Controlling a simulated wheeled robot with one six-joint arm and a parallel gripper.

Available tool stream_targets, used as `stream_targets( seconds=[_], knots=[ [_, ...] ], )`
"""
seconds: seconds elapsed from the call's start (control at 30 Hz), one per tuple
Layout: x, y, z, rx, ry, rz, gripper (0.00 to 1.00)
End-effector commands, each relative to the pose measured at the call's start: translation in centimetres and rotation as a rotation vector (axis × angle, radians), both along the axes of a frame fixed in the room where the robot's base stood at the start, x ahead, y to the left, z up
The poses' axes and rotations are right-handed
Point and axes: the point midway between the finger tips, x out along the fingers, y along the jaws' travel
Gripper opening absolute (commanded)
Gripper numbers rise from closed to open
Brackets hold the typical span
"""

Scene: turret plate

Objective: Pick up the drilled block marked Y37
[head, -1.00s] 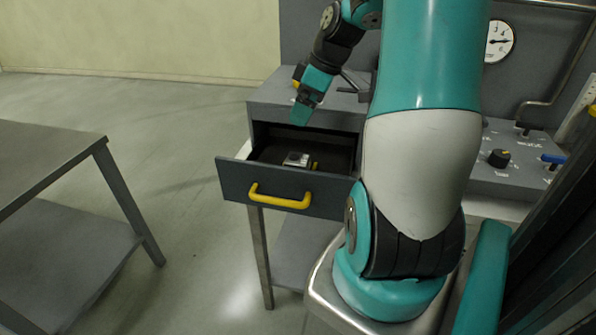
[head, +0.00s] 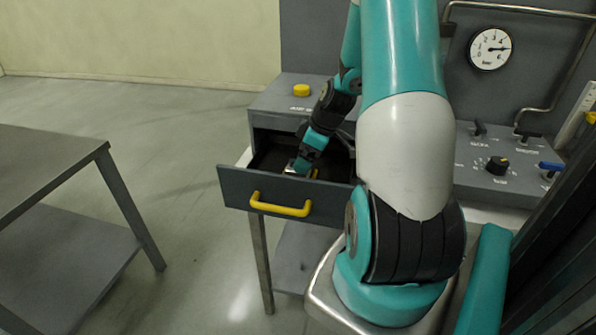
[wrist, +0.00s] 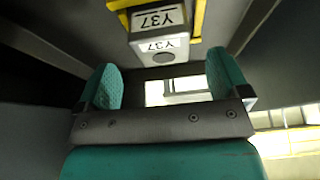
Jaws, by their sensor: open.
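The drilled block (wrist: 148,58) is pale grey with a dark round hole and a white label reading Y37. It lies in the open drawer (head: 235,190). In the wrist view it is at the top centre, ahead of and roughly between my fingertips. In the head view my gripper (head: 301,164) reaches down into the drawer and hides most of the block.
The drawer has a yellow handle (head: 281,204) on its front, and its walls surround my gripper closely. A yellow button (head: 302,90) sits on the cabinet top. A control panel with a black knob (head: 497,164) is at right. A grey table (head: 45,160) stands at left.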

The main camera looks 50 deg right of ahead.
Motion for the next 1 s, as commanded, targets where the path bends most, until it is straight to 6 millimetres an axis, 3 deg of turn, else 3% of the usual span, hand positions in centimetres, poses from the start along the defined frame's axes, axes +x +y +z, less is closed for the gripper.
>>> stream_targets(
  seconds=[0.33,0.63,0.9,0.97,1.0],
  knots=[
    [1.7,1.0,-3.9,0.003,0.002,0.002,0.94],
    [1.9,1.0,-4.4,0.001,0.000,0.000,0.94],
    [1.9,1.0,-4.4,0.001,0.000,0.000,0.32],
    [1.9,1.0,-4.3,0.000,-0.001,0.000,0.21],
    [1.9,1.0,-4.3,0.000,-0.001,0.000,0.21]
  ],
)
